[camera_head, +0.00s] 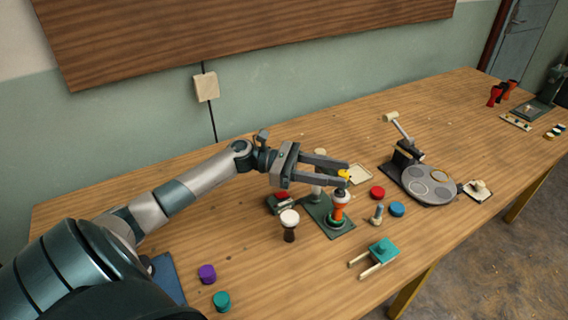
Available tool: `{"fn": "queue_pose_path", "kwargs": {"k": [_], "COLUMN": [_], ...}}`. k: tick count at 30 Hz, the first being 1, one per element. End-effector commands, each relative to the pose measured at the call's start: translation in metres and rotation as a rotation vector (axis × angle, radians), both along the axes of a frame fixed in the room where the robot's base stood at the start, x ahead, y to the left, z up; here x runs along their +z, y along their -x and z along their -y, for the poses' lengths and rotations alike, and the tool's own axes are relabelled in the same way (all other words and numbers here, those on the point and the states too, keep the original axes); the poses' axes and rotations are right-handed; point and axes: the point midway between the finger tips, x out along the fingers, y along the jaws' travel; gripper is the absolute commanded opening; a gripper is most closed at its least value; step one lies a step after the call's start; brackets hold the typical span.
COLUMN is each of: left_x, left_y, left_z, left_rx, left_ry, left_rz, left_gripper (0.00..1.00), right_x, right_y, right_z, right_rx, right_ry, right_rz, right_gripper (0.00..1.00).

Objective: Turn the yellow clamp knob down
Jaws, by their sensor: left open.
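The yellow clamp knob (344,173) sits at the top of a small clamp stand, above an orange and white goblet drum (338,205). The drum stands upright on the stand's dark green base (341,228). My left gripper (346,175) reaches in from the left with its two fingers apart, at the knob. The knob shows at the fingertips, between them in this view; I cannot tell whether either finger touches it. Part of the stand is hidden behind the fingers. My right gripper is not in view.
A white-topped dark drum (289,224) stands just left of the stand. Red (377,192) and blue (397,209) discs and a bolt-like piece (377,215) lie to the right. A teal block with two rods (383,250) lies in front. A grey round plate (430,184) is farther right.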

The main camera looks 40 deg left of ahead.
Motion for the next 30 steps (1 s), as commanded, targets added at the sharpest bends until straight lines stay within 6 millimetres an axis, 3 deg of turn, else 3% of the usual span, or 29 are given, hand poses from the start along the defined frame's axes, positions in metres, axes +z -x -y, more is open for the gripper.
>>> {"fn": "queue_pose_path", "kwargs": {"k": [2,18,24,30], "left_x": [-0.003,-0.003,-0.001,0.000], "left_y": [0.006,0.050,0.060,0.064], "left_z": [-0.012,-0.108,-0.129,-0.136], "left_rx": [0.001,0.001,0.000,-0.001], "left_ry": [-0.002,-0.001,0.000,0.000], "left_rz": [-0.002,-0.003,-0.001,0.000], "left_gripper": [0.40,0.40,0.40,0.40], "right_x": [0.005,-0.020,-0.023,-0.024], "right_y": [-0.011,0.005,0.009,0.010], "right_z": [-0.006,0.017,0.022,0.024], "right_rx": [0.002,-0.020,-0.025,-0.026], "right_ry": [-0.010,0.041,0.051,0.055], "right_rz": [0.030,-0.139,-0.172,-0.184], "right_gripper": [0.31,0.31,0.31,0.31]}}
